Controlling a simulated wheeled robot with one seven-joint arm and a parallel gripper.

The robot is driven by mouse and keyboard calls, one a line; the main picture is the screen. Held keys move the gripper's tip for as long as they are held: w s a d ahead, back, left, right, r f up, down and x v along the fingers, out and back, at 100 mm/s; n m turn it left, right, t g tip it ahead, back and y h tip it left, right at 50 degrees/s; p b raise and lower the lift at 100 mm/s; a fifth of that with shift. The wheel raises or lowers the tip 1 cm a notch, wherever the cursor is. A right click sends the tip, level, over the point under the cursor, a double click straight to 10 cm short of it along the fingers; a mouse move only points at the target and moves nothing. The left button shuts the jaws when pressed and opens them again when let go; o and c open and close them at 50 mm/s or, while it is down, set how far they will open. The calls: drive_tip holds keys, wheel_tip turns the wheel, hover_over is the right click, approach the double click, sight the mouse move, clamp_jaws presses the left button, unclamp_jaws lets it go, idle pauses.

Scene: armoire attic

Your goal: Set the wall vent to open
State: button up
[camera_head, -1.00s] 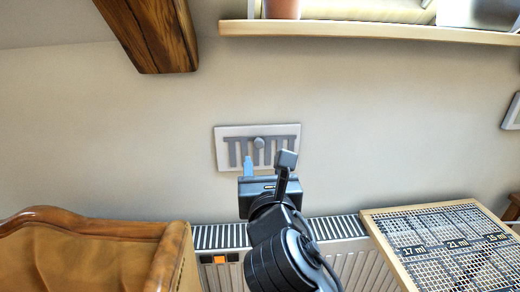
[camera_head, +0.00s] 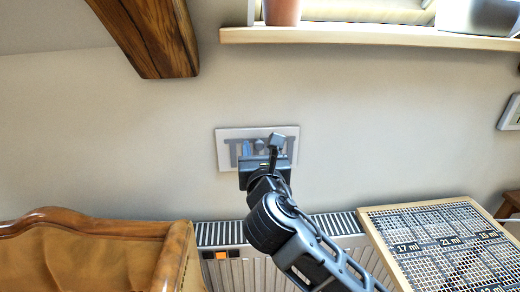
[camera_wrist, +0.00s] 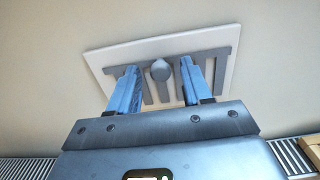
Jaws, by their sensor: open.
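The wall vent (camera_head: 224,133) is a pale rectangular plate on the wall with a grey slatted slider (camera_wrist: 212,62). A round grey knob (camera_wrist: 160,70) stands out at the slider's upper middle. My gripper (camera_head: 261,147) is in front of the vent and hides its lower middle and right in the head view. In the wrist view, its two blue fingers (camera_wrist: 158,78) are spread apart, with the knob appearing between their tips. A gap shows on each side of the knob. I cannot tell whether the fingertips touch the slats.
A ribbed radiator (camera_head: 222,234) runs along the wall below the vent. A brown leather chair (camera_head: 90,255) is at lower left and a wood-framed grid panel (camera_head: 375,212) at lower right. A wooden shelf (camera_head: 360,36) and a dark beam (camera_head: 155,40) are above. The wall around the vent is clear.

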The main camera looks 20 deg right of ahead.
drive_tip(key=shift+c, duration=0.4)
clamp_jaws()
drive_tip(key=shift+w+a, duration=0.15)
drive_tip(key=shift+a, duration=0.35)
drive_tip(key=shift+w+a, duration=0.1)
drive_tip(key=shift+a, duration=0.25)
drive_tip(key=shift+o, duration=0.4)
unclamp_jaws()
